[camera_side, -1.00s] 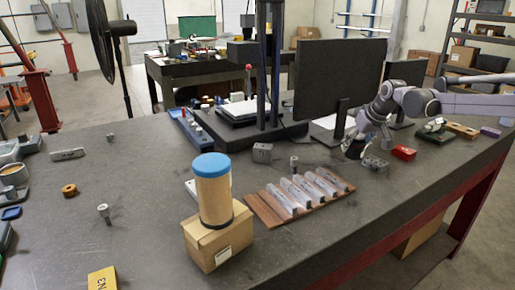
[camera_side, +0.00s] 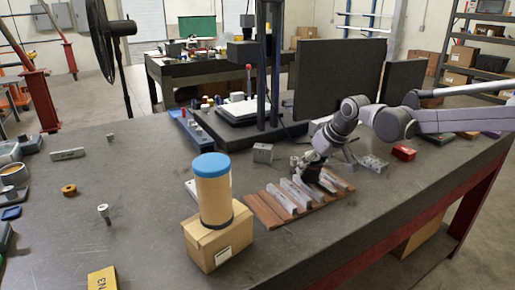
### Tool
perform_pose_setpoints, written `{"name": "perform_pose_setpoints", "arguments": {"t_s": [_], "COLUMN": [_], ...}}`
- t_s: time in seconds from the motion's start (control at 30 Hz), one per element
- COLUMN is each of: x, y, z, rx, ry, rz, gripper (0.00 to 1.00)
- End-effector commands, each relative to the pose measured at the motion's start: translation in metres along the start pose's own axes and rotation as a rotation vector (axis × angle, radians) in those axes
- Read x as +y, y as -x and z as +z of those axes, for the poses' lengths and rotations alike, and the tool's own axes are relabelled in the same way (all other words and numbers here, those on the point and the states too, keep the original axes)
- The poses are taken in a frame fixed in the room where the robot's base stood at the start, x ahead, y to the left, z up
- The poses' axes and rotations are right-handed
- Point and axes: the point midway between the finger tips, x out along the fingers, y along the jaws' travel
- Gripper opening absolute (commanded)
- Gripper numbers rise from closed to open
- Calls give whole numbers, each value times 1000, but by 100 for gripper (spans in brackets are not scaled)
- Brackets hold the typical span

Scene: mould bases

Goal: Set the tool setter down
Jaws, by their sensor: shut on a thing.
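My gripper (camera_side: 312,173) is low over the back of the brown slatted board (camera_side: 262,212), among the grey bars. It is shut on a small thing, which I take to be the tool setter. The dark fingers hide most of it, and its shape is too small to make out. I cannot tell whether it touches the board or a bar. Several pale grey bars (camera_side: 284,199) lie side by side across the board, just left of and below my gripper.
A small upright metal cylinder (camera_side: 294,161) stands close left of my gripper. A grey block with holes (camera_side: 373,163) and a red box (camera_side: 403,153) lie to the right. A blue-lidded canister (camera_side: 213,195) stands on a carton (camera_side: 218,245) in front. The left tabletop has free room.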

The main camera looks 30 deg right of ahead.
Motion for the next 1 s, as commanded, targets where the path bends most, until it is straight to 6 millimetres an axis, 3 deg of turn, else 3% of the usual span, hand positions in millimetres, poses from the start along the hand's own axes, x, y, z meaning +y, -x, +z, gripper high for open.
{"name": "perform_pose_setpoints", "arguments": {"t_s": [0.2, 0.43, 0.53, 0.77, 1.0], "x": [44, 78, 104, 198, 298], "y": [0, 2, 3, 14, 36], "z": [-1, -3, -7, -11, 1], "rx": [1, 1, -1, -10, -15], "ry": [-7, -34, -89, -286, -499], "rz": [6, 21, 51, 163, 282], "gripper": [0, 0, 0, 0, 0]}}
